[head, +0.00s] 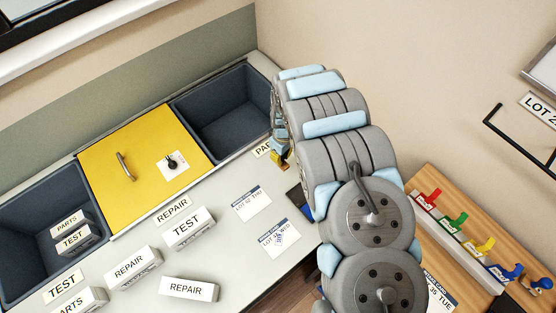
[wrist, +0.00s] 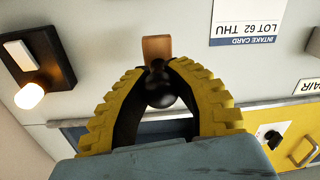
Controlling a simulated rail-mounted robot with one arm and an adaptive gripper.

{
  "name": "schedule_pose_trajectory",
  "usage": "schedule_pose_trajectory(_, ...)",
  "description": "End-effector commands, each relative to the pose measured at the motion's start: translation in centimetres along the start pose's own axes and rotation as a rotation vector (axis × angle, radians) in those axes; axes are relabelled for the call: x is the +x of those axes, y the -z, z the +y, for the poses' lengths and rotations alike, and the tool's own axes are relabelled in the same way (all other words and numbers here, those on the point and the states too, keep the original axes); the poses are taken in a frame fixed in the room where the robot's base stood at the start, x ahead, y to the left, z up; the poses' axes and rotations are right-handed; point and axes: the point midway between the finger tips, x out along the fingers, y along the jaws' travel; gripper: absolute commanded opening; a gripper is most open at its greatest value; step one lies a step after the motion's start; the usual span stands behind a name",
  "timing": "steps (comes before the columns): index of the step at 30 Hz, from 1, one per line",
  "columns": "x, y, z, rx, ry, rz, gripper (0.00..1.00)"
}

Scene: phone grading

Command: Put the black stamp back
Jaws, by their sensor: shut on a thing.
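My gripper (wrist: 160,98) has its yellow ridged fingers closed around the black stamp (wrist: 160,92). The stamp has a round black knob, and a brown block sits at its far end. In the head view, my gripper (head: 280,156) is at the right end of the counter, in front of the dark bin, mostly hidden by my arm. The stamp is hard to make out there. I cannot tell whether it touches the counter or hangs just above it.
A yellow lid (head: 130,185) with handle and black knob lies between two dark bins (head: 228,122). Cards and white boxes (head: 190,288) lie on the counter (head: 225,240). A small glowing lamp (wrist: 30,95) stands left in the wrist view. A wooden side table (head: 432,180) holds coloured clips.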

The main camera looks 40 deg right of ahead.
Motion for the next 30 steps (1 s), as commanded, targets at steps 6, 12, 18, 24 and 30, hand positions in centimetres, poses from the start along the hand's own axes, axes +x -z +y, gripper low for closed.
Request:
schedule_pose_trajectory(6, 1.7, 1.1, 0.7, 0.000, 0.002, 0.000, 0.00)
schedule_pose_trajectory(12, 3.0, 1.9, 1.4, 0.001, 0.001, -0.001, 0.00)
schedule_pose_trajectory(18, 3.9, 2.8, 1.9, -0.001, -0.001, 0.002, 0.00)
schedule_pose_trajectory(24, 4.3, 3.1, 2.0, -0.001, 0.002, -0.001, 0.00)
schedule_pose_trajectory(30, 4.4, 3.3, 2.3, -0.001, -0.001, 0.001, 0.00)
